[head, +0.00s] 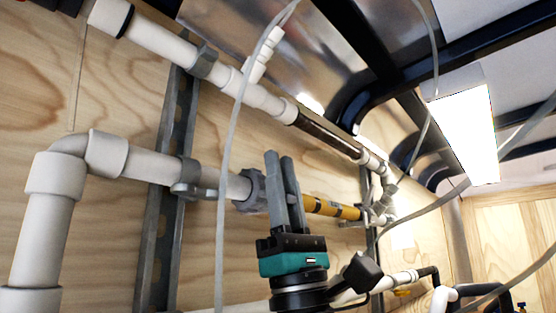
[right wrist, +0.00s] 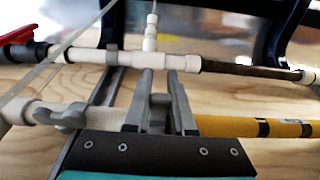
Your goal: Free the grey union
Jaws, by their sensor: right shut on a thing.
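The grey union (head: 250,191) is a ribbed grey collar on the lower wall pipe, between a white pipe section (head: 150,166) and a yellow pipe (head: 332,207). My right gripper (head: 279,160) reaches up from below, and its fingers stand over the union's right part in the head view. In the right wrist view my right gripper (right wrist: 152,82) has the grey union (right wrist: 158,112) between its two fingers, and it is shut on it. The fingers hide part of the union. My left gripper is not in view.
An upper white pipe (head: 160,39) with a dark brown section (head: 328,136) runs above. Grey vertical struts (head: 168,190) carry the pipes on the plywood wall. A thin hose (head: 227,150) hangs left of the gripper. A lit lamp (head: 464,130) is at upper right.

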